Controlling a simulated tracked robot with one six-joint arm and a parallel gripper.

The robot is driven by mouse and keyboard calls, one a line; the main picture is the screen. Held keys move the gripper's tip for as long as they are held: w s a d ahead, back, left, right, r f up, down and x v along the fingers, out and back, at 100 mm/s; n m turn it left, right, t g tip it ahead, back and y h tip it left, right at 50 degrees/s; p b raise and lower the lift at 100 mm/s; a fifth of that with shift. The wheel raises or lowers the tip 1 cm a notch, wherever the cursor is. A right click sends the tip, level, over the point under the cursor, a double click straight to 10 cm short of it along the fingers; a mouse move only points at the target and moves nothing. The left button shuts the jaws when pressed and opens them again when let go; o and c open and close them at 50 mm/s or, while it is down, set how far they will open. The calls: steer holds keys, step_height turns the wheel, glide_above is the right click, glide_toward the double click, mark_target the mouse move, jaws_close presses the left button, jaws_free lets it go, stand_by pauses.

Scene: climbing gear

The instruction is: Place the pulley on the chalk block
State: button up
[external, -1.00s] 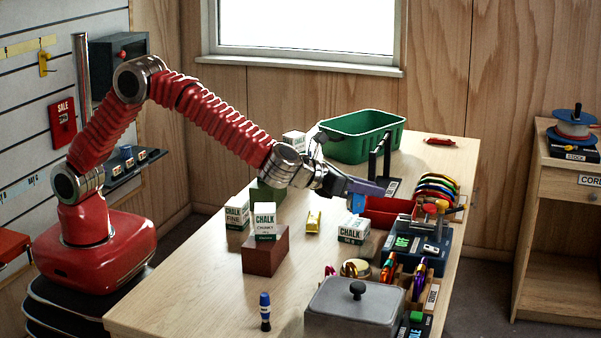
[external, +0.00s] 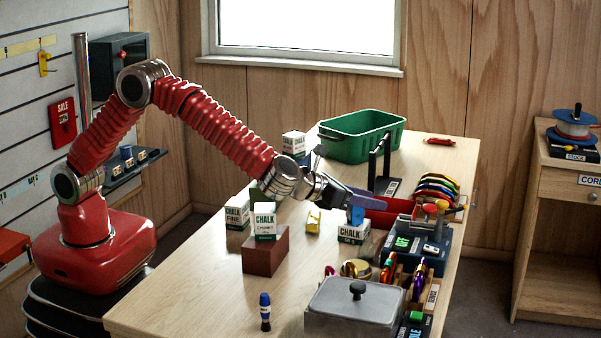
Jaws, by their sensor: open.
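The chalk block (external: 352,233) is a small white box with green lettering, standing on the table right of the middle. A small blue piece, which looks like the pulley (external: 355,215), is between my gripper and the top of this block. It appears to touch or rest on the block, but its contact is too small to be sure of. My gripper (external: 368,202) is open and directly over the blue piece, its fingers pointing right. The fingers and wrist partly cover the blue piece.
Other chalk boxes stand to the left, one on a red-brown block (external: 265,252). A yellow piece (external: 313,222) lies beside the chalk block. A red tray, a blue case (external: 428,250) and a grey lidded box (external: 355,305) crowd the right.

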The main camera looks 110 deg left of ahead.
steer(key=shift+r, duration=0.1)
steer(key=shift+s+d+r, duration=0.25)
steer(key=shift+s+d, duration=0.05)
steer(key=shift+d, duration=0.05)
steer(key=v, duration=1.1)
steer(key=shift+s, duration=0.1)
